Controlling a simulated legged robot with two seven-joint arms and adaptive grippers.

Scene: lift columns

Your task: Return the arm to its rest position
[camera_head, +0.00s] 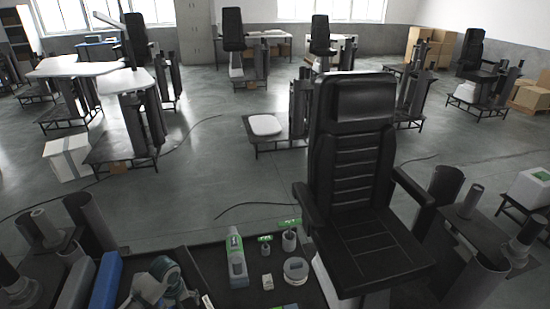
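Neither of my grippers can be made out in the head view, and no arm of mine is clearly visible. A black office chair (352,150) with armrests stands in front of me, right of centre. A dark work surface (215,262) lies at the bottom, left of the chair. On it stand a white and green bottle (236,258), a white ring-shaped part (296,270) and several small green and white items. A grey-teal rounded object (165,270) lies at its left; I cannot tell what it is.
A blue block (105,280) lies at the lower left beside dark upright cylinders (90,222). More cylinders (445,185) stand right of the chair. A white box (68,158) and column stands are farther back. Open grey floor (200,190) lies between.

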